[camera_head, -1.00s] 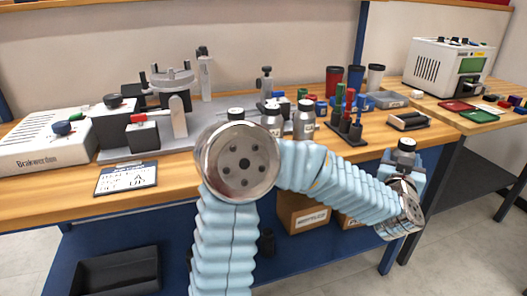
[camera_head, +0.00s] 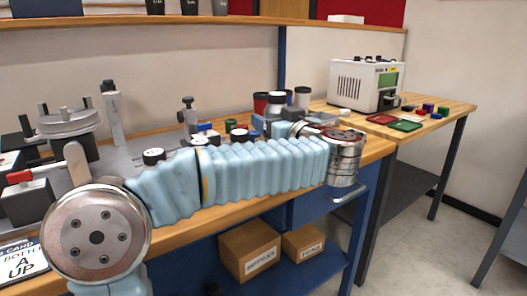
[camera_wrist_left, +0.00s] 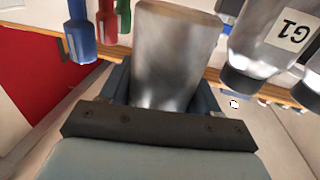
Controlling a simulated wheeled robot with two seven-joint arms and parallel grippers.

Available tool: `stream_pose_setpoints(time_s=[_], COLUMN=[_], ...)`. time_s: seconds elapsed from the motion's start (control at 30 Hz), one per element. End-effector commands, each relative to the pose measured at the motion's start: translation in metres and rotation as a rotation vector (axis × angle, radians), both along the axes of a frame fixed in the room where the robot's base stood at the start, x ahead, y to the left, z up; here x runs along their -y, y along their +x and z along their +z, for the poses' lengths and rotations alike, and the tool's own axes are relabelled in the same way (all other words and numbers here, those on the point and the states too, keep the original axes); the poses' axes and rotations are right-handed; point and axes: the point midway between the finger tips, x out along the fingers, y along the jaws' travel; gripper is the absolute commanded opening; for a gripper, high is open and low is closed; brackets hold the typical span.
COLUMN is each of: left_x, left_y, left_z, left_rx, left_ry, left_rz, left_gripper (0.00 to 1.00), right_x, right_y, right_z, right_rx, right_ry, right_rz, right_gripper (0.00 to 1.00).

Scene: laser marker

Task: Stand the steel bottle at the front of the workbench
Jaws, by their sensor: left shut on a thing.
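The steel bottle (camera_wrist_left: 178,52) is a plain brushed-metal cylinder between the two dark fingers of my left gripper (camera_wrist_left: 165,88), which is shut on it. In the head view the bottle (camera_head: 276,106) shows its black-sided cap, and its lower part is hidden behind my left gripper (camera_head: 283,127) and arm. The bottle is over the workbench (camera_head: 375,148), near its right end. I cannot tell whether its base touches the wood. My right gripper is not in view.
Other steel bottles, one labelled G1 (camera_wrist_left: 268,42), are close beside the held one in the wrist view. Blue (camera_wrist_left: 78,35), red and green handled tools are on its other side.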

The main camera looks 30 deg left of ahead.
Motion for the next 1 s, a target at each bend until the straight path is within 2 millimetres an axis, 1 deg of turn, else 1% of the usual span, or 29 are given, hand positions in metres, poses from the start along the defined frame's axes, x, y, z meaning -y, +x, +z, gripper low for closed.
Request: stream_pose_setpoints(time_s=[0.03, 0.1, 0.2, 0.37, 0.43, 0.5, 0.6, 0.97, 1.0], left_x=[-0.006, -0.012, -0.017, -0.022, -0.027, -0.026, -0.026, -0.026, -0.026], left_y=[0.005, 0.010, 0.016, 0.020, 0.024, 0.024, 0.023, 0.023, 0.023], left_z=[-0.012, -0.021, -0.029, -0.037, -0.045, -0.057, -0.071, -0.075, -0.076], left_rx=[-0.003, -0.001, 0.001, 0.000, -0.001, -0.003, 0.000, 0.002, 0.001], left_ry=[0.002, 0.001, 0.001, 0.001, 0.001, 0.002, 0.001, 0.000, 0.000], left_rz=[0.001, 0.002, 0.000, 0.000, 0.001, -0.001, -0.001, -0.001, -0.001], left_gripper=[0.22, 0.22, 0.22, 0.22, 0.22, 0.22, 0.22, 0.22, 0.63], right_x=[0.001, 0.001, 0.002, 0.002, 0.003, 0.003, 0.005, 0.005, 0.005], right_y=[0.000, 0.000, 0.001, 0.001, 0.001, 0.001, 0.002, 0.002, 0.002], right_z=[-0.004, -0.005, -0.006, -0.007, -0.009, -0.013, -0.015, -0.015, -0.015], right_rx=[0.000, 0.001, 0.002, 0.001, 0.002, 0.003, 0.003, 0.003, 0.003], right_ry=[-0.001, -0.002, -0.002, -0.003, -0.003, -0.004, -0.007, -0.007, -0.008], right_rz=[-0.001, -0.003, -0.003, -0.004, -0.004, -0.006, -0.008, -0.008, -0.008], right_gripper=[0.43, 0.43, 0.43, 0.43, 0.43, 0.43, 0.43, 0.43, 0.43])
